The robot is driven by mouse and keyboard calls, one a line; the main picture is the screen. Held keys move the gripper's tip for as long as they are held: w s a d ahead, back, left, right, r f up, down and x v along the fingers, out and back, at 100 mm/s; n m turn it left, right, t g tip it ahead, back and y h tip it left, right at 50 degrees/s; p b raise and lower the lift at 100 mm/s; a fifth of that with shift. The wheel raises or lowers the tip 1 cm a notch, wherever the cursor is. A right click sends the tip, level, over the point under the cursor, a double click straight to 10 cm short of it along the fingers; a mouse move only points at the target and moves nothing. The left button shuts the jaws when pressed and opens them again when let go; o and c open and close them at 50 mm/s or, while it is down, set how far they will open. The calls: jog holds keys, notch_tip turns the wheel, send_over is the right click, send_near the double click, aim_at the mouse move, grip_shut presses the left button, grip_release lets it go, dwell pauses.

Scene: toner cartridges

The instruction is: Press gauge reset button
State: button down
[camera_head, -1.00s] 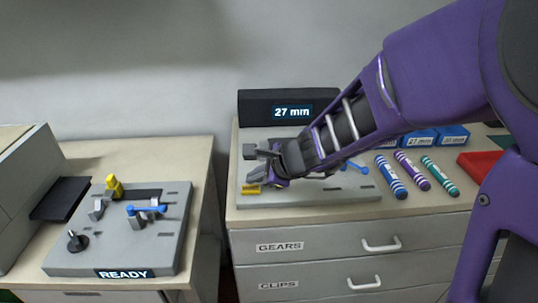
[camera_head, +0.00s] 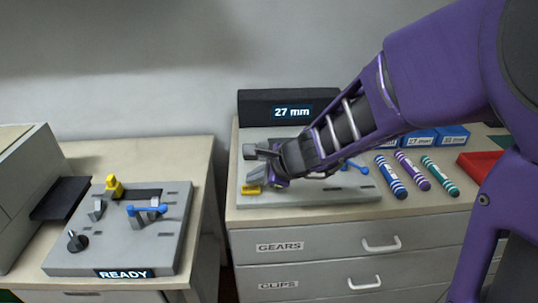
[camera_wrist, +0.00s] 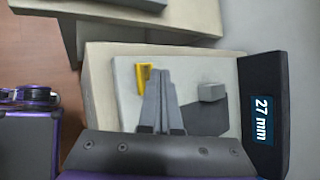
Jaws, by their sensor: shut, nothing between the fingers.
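The gauge stands on the right cabinet. It has a grey base plate (camera_head: 320,198) and a black back bar (camera_head: 259,110) whose display (camera_head: 292,111) reads "27 mm". A yellow button (camera_head: 250,189) sits at the plate's front left. It also shows in the wrist view (camera_wrist: 144,77). My gripper (camera_head: 254,174) is shut and empty, low over the plate's left part. In the wrist view its fingertips (camera_wrist: 161,73) appear just right of the yellow button; I cannot tell whether they touch it. A grey block (camera_wrist: 211,92) stands to their right. My arm hides the plate's middle.
Blue, purple and teal striped cylinders (camera_head: 411,170) lie right of the gauge, with blue boxes (camera_head: 453,135) behind and a red tray (camera_head: 482,163) farther right. On the left cabinet is a grey fixture (camera_head: 118,240) reading "READY", with a black knob (camera_head: 77,240). A gap separates the cabinets.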

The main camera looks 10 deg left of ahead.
aim_at(255, 190)
jog(key=shift+f+b, duration=0.4)
jog(key=shift+b, duration=0.15)
jog(key=shift+f+b, duration=0.4)
dwell(0.5)
jog(key=shift+r, duration=0.15)
jog(key=shift+r+p, duration=0.65)
jog(key=shift+r, duration=0.1)
jog(key=shift+r+p, duration=2.2)
jog(key=shift+r, duration=0.2)
